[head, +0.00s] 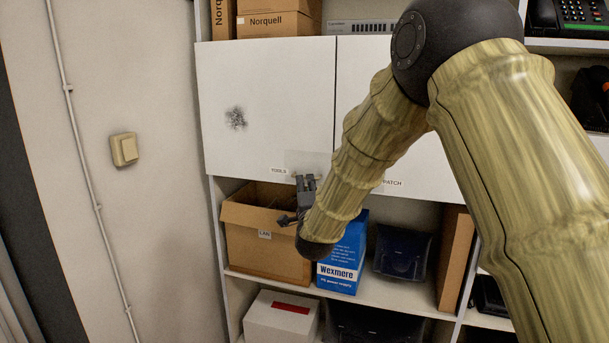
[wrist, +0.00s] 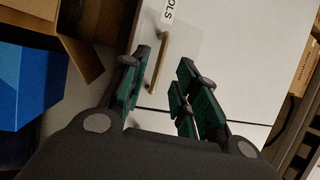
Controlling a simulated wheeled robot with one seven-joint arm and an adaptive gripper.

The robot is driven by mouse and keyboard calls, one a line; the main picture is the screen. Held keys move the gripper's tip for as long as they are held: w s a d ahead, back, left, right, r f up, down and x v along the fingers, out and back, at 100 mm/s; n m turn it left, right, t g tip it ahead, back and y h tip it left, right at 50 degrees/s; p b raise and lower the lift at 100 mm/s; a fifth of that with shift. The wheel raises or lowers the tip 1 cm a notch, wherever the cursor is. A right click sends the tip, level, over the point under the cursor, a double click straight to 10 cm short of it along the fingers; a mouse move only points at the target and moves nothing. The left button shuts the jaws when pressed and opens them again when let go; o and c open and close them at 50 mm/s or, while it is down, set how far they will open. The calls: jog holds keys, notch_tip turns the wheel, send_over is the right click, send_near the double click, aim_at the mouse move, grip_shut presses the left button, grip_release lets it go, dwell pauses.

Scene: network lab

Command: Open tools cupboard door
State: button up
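The tools cupboard door (head: 268,95) is a white panel with a dark smudge, shut, at the upper left of the shelving in the head view. Its TOOLS label (head: 278,171) is at the lower edge. The door also fills the upper middle of the wrist view (wrist: 225,35). A tan bar handle (wrist: 159,60) stands on it by the label. My gripper (head: 305,180) is at the door's lower right corner in the head view. In the wrist view my gripper (wrist: 160,72) is open, with the handle between its fingers, closer to the left one. Contact cannot be told.
A second white door (head: 353,75) labelled PATCH adjoins on the right. Below are an open cardboard box (head: 262,250), a blue Wexmere box (head: 340,272) and dark devices. A wall with a light switch (head: 124,150) is at left. Norquell boxes (head: 280,22) sit above.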

aim_at(305, 180)
jog(key=shift+p+x, duration=0.85)
jog(key=shift+x, duration=1.4)
jog(key=shift+c, duration=0.5)
grip_shut()
